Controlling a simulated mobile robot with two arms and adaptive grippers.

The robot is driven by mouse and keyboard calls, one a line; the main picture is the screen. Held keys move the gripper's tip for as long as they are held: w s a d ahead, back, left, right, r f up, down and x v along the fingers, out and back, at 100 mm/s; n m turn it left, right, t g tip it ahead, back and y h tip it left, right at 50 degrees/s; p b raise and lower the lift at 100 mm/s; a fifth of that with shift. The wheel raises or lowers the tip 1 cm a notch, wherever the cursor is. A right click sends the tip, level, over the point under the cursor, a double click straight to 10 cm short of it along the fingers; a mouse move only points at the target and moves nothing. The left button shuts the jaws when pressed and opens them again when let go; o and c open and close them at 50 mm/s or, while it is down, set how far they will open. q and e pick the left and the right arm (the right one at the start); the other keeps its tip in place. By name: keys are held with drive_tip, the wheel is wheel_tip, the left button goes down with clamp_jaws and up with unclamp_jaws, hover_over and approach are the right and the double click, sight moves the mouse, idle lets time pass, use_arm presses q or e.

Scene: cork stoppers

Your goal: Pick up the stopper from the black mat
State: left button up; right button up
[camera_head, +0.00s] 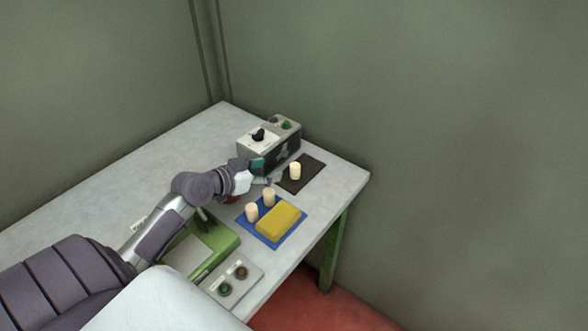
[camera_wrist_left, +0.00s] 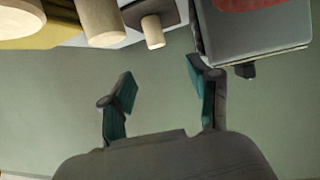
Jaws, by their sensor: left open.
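A pale cork stopper (camera_head: 295,171) stands upright on the black mat (camera_head: 311,181) near the table's far right edge. In the left wrist view the stopper (camera_wrist_left: 152,32) shows ahead, roughly between the fingertips, with part of the black mat (camera_wrist_left: 170,13) behind it. My left gripper (camera_head: 267,173) is open and empty, left of the stopper and apart from it. Its two teal-padded fingers (camera_wrist_left: 160,72) are spread in the wrist view. My right gripper is not in view.
A grey control box (camera_head: 266,148) with a black knob stands close behind my left gripper. In front, a blue mat (camera_head: 291,233) holds two stoppers (camera_head: 268,197) (camera_head: 252,212) and a yellow block (camera_head: 279,221). A green device (camera_head: 222,241) and a button box (camera_head: 243,271) stand nearer.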

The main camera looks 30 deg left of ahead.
sight(291, 168)
use_arm(q)
drive_tip(key=x, duration=0.5)
drive_tip(key=shift+d+p, duration=0.15)
drive_tip(key=shift+p, duration=0.15)
drive_tip(key=x, duration=0.2)
drive_tip(key=shift+w+d+f+p, duration=0.1)
drive_tip(key=shift+w+f+p, duration=0.15)
drive_tip(key=shift+f+p, duration=0.1)
drive_tip(key=x, duration=0.3)
drive_tip(key=shift+w+f+p, duration=0.15)
drive_tip(key=shift+f+p, duration=0.15)
drive_tip(key=shift+f, duration=0.15)
drive_tip(key=shift+w+f, duration=0.1)
drive_tip(key=shift+w, duration=0.1)
drive_tip(key=shift+s, duration=0.1)
drive_tip(key=shift+c, duration=0.7)
drive_tip(key=c, duration=0.7)
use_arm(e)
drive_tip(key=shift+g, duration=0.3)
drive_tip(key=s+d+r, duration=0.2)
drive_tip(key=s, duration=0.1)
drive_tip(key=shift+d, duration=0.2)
